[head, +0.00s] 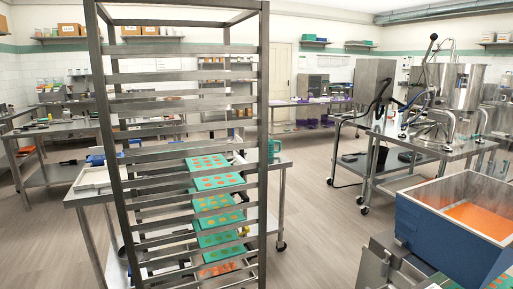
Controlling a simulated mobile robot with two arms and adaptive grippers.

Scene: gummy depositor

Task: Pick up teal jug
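A teal item that looks like the jug (273,147) shows just right of the tall metal rack, at the right end of the metal table (285,164) behind the rack. It is small in view and partly hidden by the rack's upright, so its full shape and handle are not clear. Neither of my grippers is in the head view, and nothing is seen holding the teal item.
The tall wheeled rack (112,130) stands in front of the table, with teal trays (219,183) of gummies showing between its rails. A blue hopper (440,238) with orange contents is at right. A kettle machine (455,85) stands behind it. Floor (320,215) between is clear.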

